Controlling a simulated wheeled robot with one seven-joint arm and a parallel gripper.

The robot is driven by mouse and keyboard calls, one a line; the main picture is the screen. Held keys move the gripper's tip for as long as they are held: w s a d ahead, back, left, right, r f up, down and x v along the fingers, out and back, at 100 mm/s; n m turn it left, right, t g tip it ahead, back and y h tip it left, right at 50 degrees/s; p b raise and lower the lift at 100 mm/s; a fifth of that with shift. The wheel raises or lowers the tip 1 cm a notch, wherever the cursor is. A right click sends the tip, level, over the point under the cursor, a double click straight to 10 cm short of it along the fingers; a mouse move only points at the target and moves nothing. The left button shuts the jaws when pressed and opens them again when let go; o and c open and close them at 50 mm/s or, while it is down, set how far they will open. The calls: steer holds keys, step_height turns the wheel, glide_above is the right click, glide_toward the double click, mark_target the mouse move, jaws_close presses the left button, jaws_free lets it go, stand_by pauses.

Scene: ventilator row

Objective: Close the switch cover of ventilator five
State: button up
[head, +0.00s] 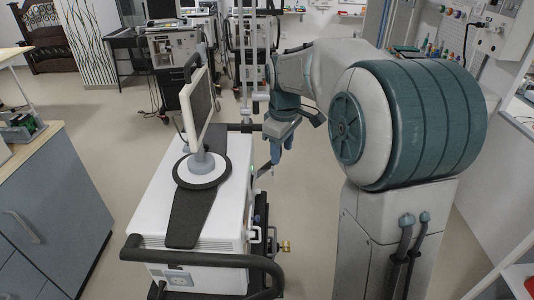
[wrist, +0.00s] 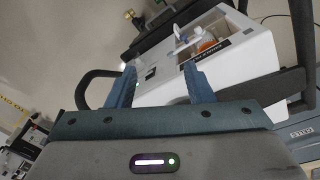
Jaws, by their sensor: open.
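A ventilator (head: 232,185) with a white body and a tilted-up screen stands in front of me in the head view. My gripper (head: 274,160) points down beside its right side, near the far end. In the wrist view, my gripper (wrist: 159,67) has its two blue fingers apart with nothing between them. Beyond the fingertips is a white ventilator housing (wrist: 250,57) with a recess holding an orange part (wrist: 206,44) and a dark label (wrist: 209,53). A small white piece (wrist: 178,34) sticks out at the recess edge. I cannot tell which part is the switch cover, or read the ventilator's number.
A dark handle bar (head: 200,258) runs along the ventilator's near end. A grey cabinet (head: 50,210) stands at the left. Other equipment carts (head: 178,52) stand at the back. The floor between the cabinet and the ventilator is clear.

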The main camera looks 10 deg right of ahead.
mark_target(272, 168)
steer(key=w+f+n+g+p, duration=0.1)
steer(key=w+f+n, duration=0.15)
steer(key=w, duration=0.45)
steer(key=w+f+n+p, duration=0.1)
steer(key=w+n, duration=0.3)
steer(key=w, duration=0.2)
step_height(272, 168, down, 14)
steer(key=shift+w+d+p, duration=0.1)
steer(key=shift+p, duration=0.9)
steer(key=c, duration=1)
